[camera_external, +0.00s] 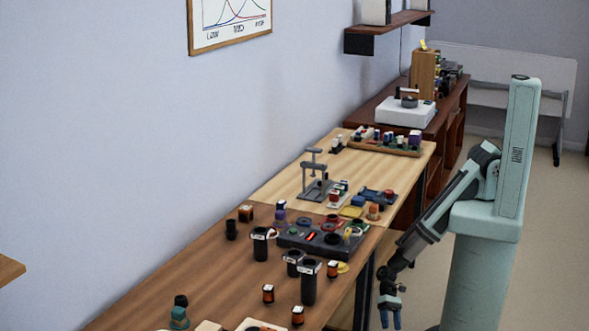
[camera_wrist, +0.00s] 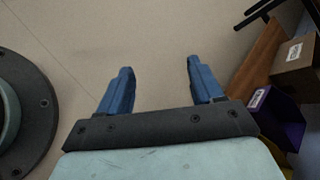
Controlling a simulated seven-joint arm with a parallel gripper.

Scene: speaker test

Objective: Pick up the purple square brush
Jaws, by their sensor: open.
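My gripper (camera_external: 390,318) hangs low beside the near right edge of the workbench, over the floor. In the wrist view my gripper (camera_wrist: 160,66) has its two blue fingers spread apart, with only floor between them. I cannot clearly make out the purple square brush. A small purple item (camera_external: 280,216) stands on the bench left of the dark tray, and another purple item (camera_external: 414,138) sits on the far wooden tray. Both are too small to identify.
The workbench (camera_external: 190,290) carries black cylinders (camera_external: 309,282), a dark tray (camera_external: 290,242) of small parts and a grey stand (camera_external: 316,180). In the wrist view, a purple bin (camera_wrist: 272,122) and a cardboard box (camera_wrist: 296,62) stand at the right. Floor (camera_wrist: 150,30) is clear ahead.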

